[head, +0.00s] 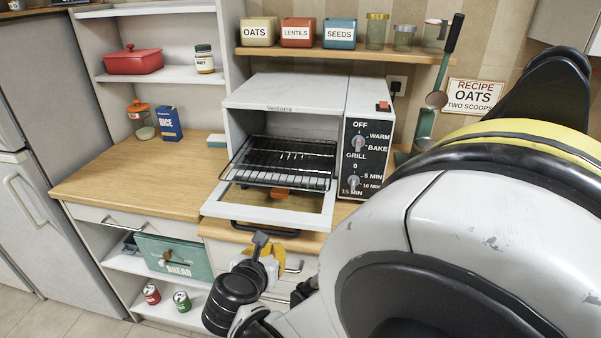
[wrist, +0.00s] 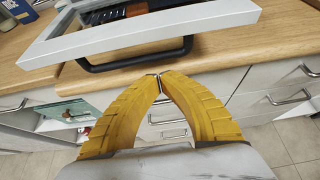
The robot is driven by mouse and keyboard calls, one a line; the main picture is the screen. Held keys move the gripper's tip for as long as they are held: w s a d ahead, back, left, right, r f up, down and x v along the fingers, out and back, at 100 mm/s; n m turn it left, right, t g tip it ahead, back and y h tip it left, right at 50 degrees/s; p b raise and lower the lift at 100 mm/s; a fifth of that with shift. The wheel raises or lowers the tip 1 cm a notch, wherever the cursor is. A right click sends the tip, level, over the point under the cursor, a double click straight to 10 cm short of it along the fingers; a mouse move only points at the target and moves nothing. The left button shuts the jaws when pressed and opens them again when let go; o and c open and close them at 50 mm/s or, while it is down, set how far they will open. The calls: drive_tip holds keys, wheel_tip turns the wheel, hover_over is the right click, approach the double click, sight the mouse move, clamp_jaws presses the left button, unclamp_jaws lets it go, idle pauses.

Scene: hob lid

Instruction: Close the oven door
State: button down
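The white toaster oven (head: 290,95) stands on the wooden counter. Its door (head: 329,207) is folded down flat and open, with a pale frame around a glass pane. The dark door handle (head: 265,229) runs along the door's front edge, above the counter's front. In the wrist view the door frame (wrist: 150,32) and handle (wrist: 135,63) cross the top. My gripper (head: 265,256) is just in front of and below the handle. In the wrist view its yellow fingers (wrist: 160,77) meet at the tips with nothing between them, close to the handle but seemingly apart from it.
A black wire rack (head: 283,162) sticks out of the oven above the door. The control panel (head: 366,150) is on the oven's right. A rice box (head: 169,123) and a jar stand left on the counter. Drawers with handles (head: 125,222) lie below. The counter left of the oven is mostly clear.

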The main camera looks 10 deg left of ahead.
sight(280, 239)
drive_tip(key=b+x, duration=0.1)
drive_tip(key=x, duration=0.5)
drive_tip(key=shift+b, duration=0.4)
drive_tip(key=shift+r, duration=0.1)
